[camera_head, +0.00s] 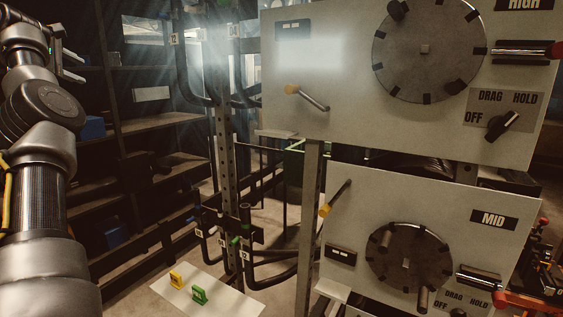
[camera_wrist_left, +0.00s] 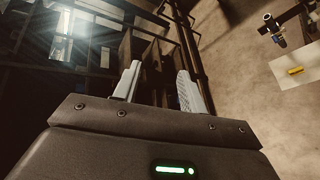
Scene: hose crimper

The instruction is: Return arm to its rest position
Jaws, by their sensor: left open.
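My left gripper (camera_head: 74,66) is raised at the upper left of the head view, in front of the dark shelving. Its arm rises along the left edge. In the left wrist view the two grey fingers of the left gripper (camera_wrist_left: 158,86) stand apart with nothing between them, so it is open and empty. My right gripper is in neither view.
A grey crimper panel (camera_head: 350,120) with dials and levers fills the right, above a MID panel (camera_head: 450,190). Dark shelves (camera_head: 165,119) and a hose rack (camera_head: 226,150) stand behind. A white sheet (camera_head: 226,296) holds a yellow clip (camera_head: 176,280) and a green clip (camera_head: 199,295).

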